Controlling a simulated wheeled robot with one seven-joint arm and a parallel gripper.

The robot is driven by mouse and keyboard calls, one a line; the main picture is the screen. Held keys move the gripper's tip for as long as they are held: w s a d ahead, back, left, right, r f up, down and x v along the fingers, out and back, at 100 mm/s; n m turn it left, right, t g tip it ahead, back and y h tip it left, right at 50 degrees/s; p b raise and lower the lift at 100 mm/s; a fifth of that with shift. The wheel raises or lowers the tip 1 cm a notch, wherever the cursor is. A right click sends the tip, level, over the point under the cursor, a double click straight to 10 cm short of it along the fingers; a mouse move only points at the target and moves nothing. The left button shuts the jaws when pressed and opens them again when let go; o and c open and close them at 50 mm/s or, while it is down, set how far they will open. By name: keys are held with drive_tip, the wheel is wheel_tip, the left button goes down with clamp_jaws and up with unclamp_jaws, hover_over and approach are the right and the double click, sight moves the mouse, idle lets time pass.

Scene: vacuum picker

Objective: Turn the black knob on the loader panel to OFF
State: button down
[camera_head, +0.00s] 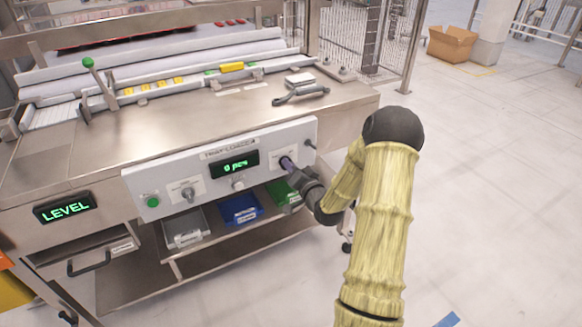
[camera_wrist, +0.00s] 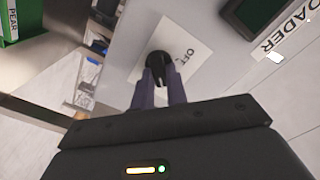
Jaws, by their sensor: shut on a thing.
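The loader panel (camera_head: 150,176) is a light grey face on the front of the steel bench in the head view. The black knob (camera_wrist: 158,62) sits on a white label plate (camera_wrist: 186,40) marked OFF in the wrist view. My gripper (camera_wrist: 160,78) is shut on the knob, with a dark purple finger on either side of it. In the head view my gripper (camera_head: 289,165) reaches the panel's right part and hides the knob. The knob's exact pointer direction is hard to tell.
The panel also holds a display (camera_head: 235,164) reading 0 pcs, a green button (camera_head: 153,201) and another knob (camera_head: 187,194). Grey (camera_head: 186,240), blue (camera_head: 240,222) and green (camera_head: 281,192) bins sit on the shelf below. A wrench-like tool (camera_head: 302,94) lies on the bench.

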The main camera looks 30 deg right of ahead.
drive_tip(key=shift+f+n, duration=0.1)
drive_tip(key=shift+n, duration=0.3)
drive_tip(key=shift+a+f+n+b, duration=0.1)
drive_tip(key=shift+a+n+b, duration=0.1)
drive_tip(key=shift+n+b, duration=3.7)
drive_tip(key=shift+a+n+b, duration=0.15)
drive_tip(key=shift+n+b, duration=2.95)
drive_tip(key=shift+n, duration=1.6)
drive_tip(key=c, duration=1.4)
unclamp_jaws()
drive_tip(key=shift+s, duration=0.1)
